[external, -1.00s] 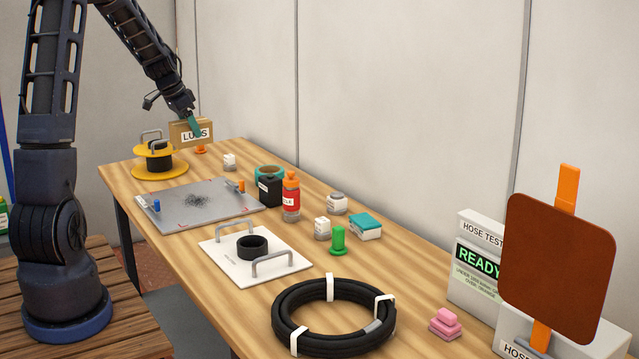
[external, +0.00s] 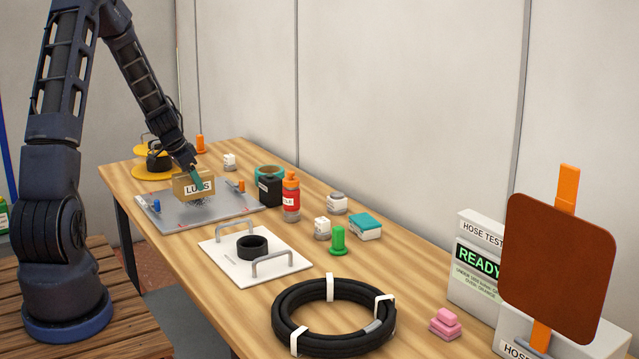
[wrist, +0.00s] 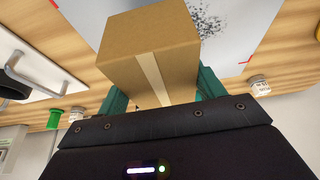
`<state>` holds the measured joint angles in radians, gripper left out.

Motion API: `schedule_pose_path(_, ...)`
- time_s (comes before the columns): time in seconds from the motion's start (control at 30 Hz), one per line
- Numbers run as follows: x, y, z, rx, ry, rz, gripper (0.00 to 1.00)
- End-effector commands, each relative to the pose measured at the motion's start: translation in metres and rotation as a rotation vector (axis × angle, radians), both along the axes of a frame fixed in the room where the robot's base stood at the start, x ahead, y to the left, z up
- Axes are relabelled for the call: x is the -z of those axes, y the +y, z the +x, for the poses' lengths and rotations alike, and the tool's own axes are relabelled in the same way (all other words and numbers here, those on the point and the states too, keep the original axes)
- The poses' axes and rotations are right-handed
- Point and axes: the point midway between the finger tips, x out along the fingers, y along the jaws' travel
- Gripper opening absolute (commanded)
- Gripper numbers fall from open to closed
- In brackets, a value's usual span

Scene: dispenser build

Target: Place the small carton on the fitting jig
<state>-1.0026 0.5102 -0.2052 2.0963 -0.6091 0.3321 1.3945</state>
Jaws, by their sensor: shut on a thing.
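The small tan carton (external: 180,188) with a white "LUGS" label is held upright in my gripper (external: 197,178). In the wrist view the carton (wrist: 150,45) sits between the green fingers, with a pale tape strip along it. The flat grey plate (external: 175,217), with blue and orange clamps, red corner marks and a dark scribbled patch, looks like the fitting jig. The carton is over its middle and back part and hides some of the patch. The plate also shows in the wrist view (wrist: 245,25). I cannot tell whether the carton touches it.
A yellow spool (external: 152,176) stands behind at the left. A white plate (external: 225,250) with handles and a black ring lies in front. A coiled black hose (external: 285,325) lies nearer.

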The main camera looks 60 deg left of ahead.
Motion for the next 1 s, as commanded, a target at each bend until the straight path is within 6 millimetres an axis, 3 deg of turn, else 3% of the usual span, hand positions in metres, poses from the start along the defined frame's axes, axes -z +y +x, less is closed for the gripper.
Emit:
schedule_pose_path(0.4, 0.038, 0.000, 0.000, -0.002, 0.000, -0.001, 0.38)
schedule_pose_path(0.77, 0.041, 0.000, 0.000, -0.001, 0.000, 0.000, 0.38)
schedule_pose_path(0.8, 0.042, 0.000, 0.000, -0.001, 0.000, 0.000, 0.70)
schedule_pose_path(0.9, 0.041, 0.000, 0.000, -0.001, 0.000, 0.001, 0.90)
schedule_pose_path(1.0, 0.041, 0.000, 0.000, -0.001, 0.000, 0.001, 0.90)
